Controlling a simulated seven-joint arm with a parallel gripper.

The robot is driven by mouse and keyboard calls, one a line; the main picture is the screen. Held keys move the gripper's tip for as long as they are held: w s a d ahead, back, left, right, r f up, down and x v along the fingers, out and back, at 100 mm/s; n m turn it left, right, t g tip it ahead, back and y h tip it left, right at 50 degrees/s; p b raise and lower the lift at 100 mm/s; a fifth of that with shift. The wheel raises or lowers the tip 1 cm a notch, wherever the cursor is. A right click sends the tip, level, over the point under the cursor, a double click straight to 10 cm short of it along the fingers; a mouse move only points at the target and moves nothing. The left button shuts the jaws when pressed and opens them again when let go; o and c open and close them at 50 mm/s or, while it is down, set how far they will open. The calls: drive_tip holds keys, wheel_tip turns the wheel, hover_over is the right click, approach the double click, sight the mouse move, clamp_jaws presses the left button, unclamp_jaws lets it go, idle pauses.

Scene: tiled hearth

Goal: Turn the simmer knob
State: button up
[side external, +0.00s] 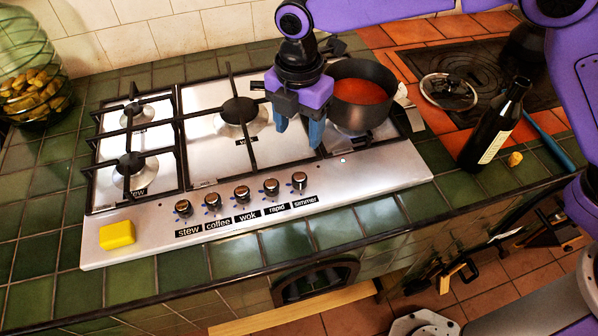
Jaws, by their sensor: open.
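The simmer knob (299,181) is the rightmost in a row of several dark-topped metal knobs along the front of the steel hob (370,170). A label reading "simmer" lies just in front of it. The other labels read stew, coffee, wok and rapid. My gripper (299,140) points down over the hob, behind and above the simmer knob and apart from it. Its two blue fingers are spread with nothing between them.
A dark pot (358,90) of red sauce stands on a burner close to the right of my gripper. A dark bottle (493,125) and a glass lid (449,91) are farther right. A yellow block (117,234) sits at the hob's front left. The strip in front of the knobs is clear.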

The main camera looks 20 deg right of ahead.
sight(299, 177)
wheel_tip(299, 177, down, 14)
drive_tip(key=shift+f, duration=0.15)
idle(0.3)
drive_tip(key=c, duration=1)
